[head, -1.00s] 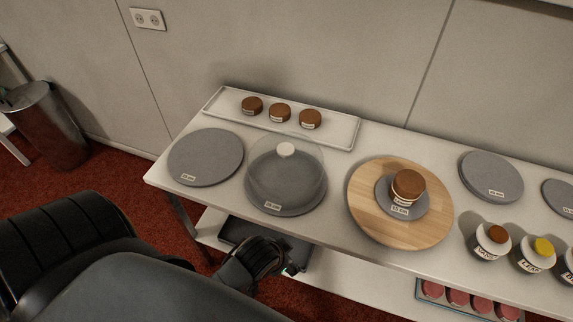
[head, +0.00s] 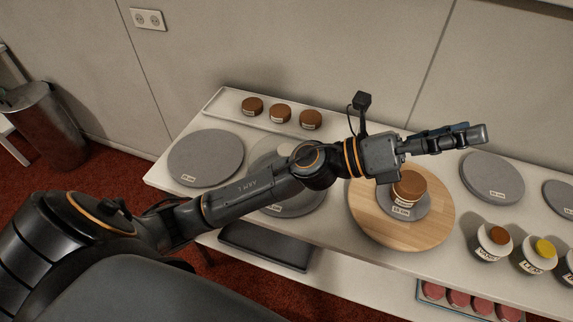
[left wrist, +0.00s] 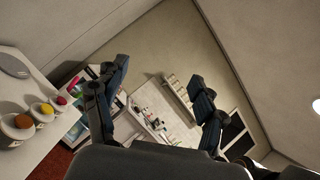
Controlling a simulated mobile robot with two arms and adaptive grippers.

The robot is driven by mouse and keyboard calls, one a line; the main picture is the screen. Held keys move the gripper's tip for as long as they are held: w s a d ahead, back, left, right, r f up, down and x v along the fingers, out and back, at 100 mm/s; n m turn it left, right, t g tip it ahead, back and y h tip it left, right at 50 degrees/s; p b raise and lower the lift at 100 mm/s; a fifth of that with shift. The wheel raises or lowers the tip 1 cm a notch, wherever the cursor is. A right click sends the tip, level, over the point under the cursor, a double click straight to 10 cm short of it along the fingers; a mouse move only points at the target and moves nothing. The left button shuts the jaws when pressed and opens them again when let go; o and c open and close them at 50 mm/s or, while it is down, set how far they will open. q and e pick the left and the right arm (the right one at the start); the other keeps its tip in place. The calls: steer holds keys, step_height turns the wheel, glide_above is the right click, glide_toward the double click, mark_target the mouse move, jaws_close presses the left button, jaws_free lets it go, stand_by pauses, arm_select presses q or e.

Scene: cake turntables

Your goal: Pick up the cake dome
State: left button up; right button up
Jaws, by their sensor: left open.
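The clear cake dome (head: 262,152) stands over a grey round board (head: 308,208) on the white table, left of the wooden turntable. My left forearm crosses in front of it and hides most of it, its knob included. My left gripper (head: 470,138) is up and to the right of the dome, above the table behind the wooden turntable, pointing right. It is open and empty; in the left wrist view its two fingers (left wrist: 160,105) stand wide apart with nothing between them. The dome does not show in the left wrist view. My right gripper is not in view.
A wooden turntable (head: 365,225) holds a small brown cake (head: 408,187) on a grey board. A white tray (head: 222,104) with three brown cakes lies at the back. Grey boards (head: 205,158) and labelled tubs (head: 490,243) stand on the table. A bin (head: 45,125) is at left.

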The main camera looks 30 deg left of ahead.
arm_select(q)
steer(key=s+d+f+m+g, duration=0.2)
steer(key=s+d+m+g, duration=0.1)
steer(key=m+g, duration=0.5)
steer(key=m+g+y, duration=0.1)
steer(key=m+y, duration=1.1)
steer(key=y, duration=1.1)
glide_toward(287, 150)
steer(key=shift+w+a+f+p, duration=0.1)
steer(key=shift+w+f+p, duration=0.15)
steer(key=shift+f+p, duration=0.25)
steer(key=shift+w+a+f+p, duration=0.1)
steer(key=shift+w+f+p, duration=0.15)
steer(key=shift+f+p, duration=0.2)
steer(key=shift+f, duration=0.5)
steer(key=shift+a+f+p, duration=0.2)
steer(key=shift+f+p, duration=0.15)
steer(key=shift+p, duration=0.15)
steer(key=x, duration=0.1)
steer(key=p+x, duration=0.1)
steer(key=x, duration=0.1)
steer(key=shift+s+a+f+p, duration=0.2)
steer(key=shift+f+p, duration=0.1)
steer(key=shift+p, duration=0.05)
steer(key=shift+w+a+f, duration=0.1)
steer(key=shift+f, duration=0.3)
